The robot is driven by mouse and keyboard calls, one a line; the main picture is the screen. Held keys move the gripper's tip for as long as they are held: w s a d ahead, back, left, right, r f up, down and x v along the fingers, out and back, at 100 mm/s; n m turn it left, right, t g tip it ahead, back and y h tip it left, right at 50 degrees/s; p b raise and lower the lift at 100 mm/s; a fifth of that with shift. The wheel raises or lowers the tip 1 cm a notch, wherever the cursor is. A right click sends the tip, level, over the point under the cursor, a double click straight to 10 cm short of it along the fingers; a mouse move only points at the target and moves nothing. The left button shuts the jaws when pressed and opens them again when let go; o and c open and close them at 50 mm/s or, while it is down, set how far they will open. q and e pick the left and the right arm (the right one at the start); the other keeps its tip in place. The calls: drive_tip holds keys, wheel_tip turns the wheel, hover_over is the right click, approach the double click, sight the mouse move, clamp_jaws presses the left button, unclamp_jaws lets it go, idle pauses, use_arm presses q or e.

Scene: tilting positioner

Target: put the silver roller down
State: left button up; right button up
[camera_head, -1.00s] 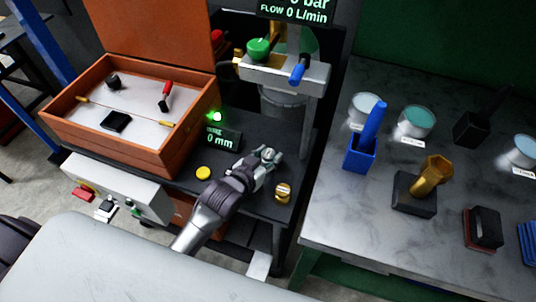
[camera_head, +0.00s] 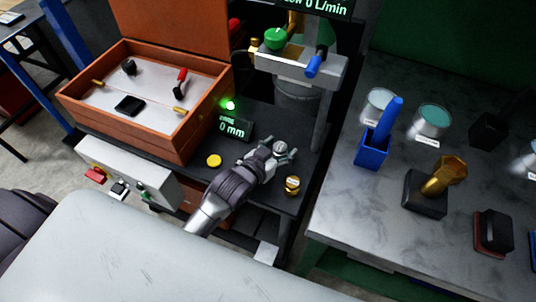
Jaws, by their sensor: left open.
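The silver roller (camera_head: 280,146) is a small, pale metal piece on the dark bench top (camera_head: 262,122). It sits between the spread fingers of my left gripper (camera_head: 281,149). My left arm reaches in from the lower left, and the gripper is open around the roller, its fingers apart on either side. The fingers partly hide the roller, so I cannot tell whether it touches one of them. My right gripper is not in view.
A brass knob-like piece (camera_head: 292,186) and a yellow button (camera_head: 214,160) are close to the gripper. An orange toolbox (camera_head: 190,133) stands left, a press-like fixture (camera_head: 330,72) behind. A grey table (camera_head: 345,215) with cups and tools is at right.

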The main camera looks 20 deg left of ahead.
use_arm(q)
drive_tip(key=v, duration=1.2)
drive_tip(key=shift+r, duration=0.2)
